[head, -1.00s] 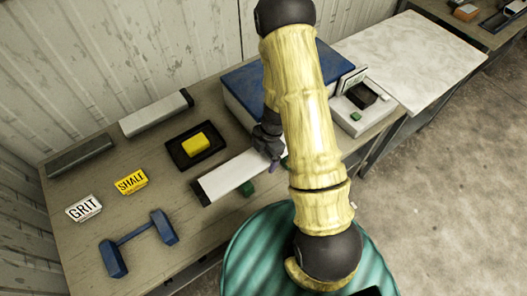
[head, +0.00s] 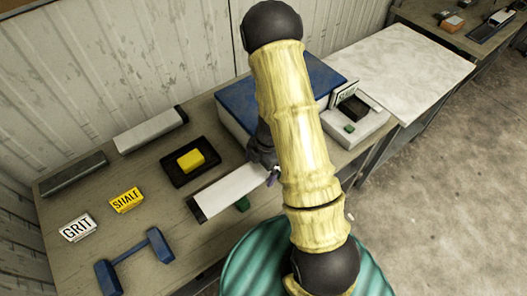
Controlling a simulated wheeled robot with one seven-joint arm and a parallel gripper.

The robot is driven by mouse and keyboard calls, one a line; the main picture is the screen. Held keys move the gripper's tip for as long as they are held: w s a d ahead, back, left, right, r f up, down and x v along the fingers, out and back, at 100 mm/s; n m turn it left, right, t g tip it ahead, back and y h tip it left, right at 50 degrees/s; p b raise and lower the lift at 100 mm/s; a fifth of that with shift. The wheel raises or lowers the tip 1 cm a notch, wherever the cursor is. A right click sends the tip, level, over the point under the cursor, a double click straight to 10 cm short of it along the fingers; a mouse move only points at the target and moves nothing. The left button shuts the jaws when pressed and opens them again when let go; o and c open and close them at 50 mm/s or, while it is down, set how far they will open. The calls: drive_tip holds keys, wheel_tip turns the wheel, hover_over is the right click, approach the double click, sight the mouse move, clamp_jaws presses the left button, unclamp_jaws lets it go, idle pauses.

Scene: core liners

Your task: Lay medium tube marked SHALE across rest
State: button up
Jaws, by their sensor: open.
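A pale tube (head: 228,191) with a dark end cap lies on the workbench in the middle. My gripper (head: 270,172) is at its right end, open, and partly hidden behind my arm. I cannot tell if the fingers touch the tube. A second pale tube (head: 150,131) lies at the back, and a dark grey tube (head: 74,174) lies at the left. No marking is readable on any tube. The blue rest (head: 133,237), two end blocks joined by a bar, stands empty at the front left.
A yellow block (head: 191,160) sits on a black tray (head: 172,173). A green block (head: 243,204) is beside the middle tube. A blue box (head: 232,112) and a scale-like device (head: 372,132) stand at the right.

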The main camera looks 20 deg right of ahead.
drive_tip(key=v, duration=1)
drive_tip(key=shift+r+p, duration=0.2)
drive_tip(key=shift+p, duration=0.2)
drive_tip(key=w+r+m+t+h, duration=0.2)
drive_tip(key=w+r+m+t, duration=0.3)
drive_tip(key=r+m+t, duration=0.35)
drive_tip(key=s+a+r+m+g, duration=0.1)
drive_tip(key=s+r+m+g, duration=0.1)
drive_tip(key=s+m, duration=0.4)
drive_tip(key=s+a+r+m+g, duration=0.1)
drive_tip(key=s+r+m+g, duration=0.1)
drive_tip(key=s+m, duration=0.5)
drive_tip(key=shift+s+a+r+g, duration=0.15)
drive_tip(key=shift+s+a+g, duration=0.15)
drive_tip(key=shift+g, duration=0.25)
